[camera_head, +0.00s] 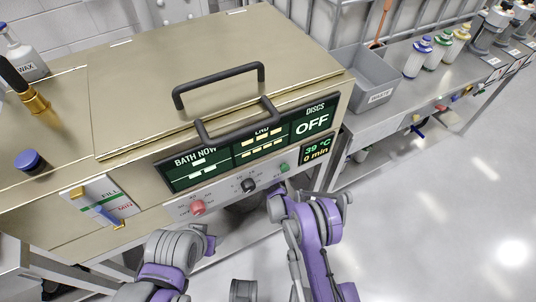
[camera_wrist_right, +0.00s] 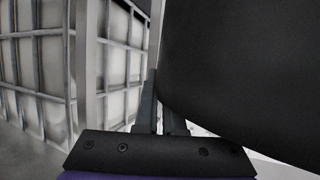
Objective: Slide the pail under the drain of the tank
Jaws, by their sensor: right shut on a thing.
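The tank (camera_head: 215,90) is a large tan metal box with a closed lid, a black handle (camera_head: 220,85) and a front panel of displays and knobs. In the right wrist view, a large dark curved surface, apparently the pail (camera_wrist_right: 245,65), fills the right side. My right gripper (camera_wrist_right: 160,112) is shut on its edge. In the head view, my right arm reaches below the tank's front, where a dark shape shows in shadow and the fingertips are hidden. My left gripper (camera_head: 208,243) is low in front of the tank, its fingers unclear. The drain is not visible.
A grey bin (camera_head: 362,85) and several bottles stand on the bench to the right. A wire rack (camera_wrist_right: 40,60) is at left in the right wrist view. A blue lever (camera_head: 110,218) sits on the tank's front left. The floor at right is clear.

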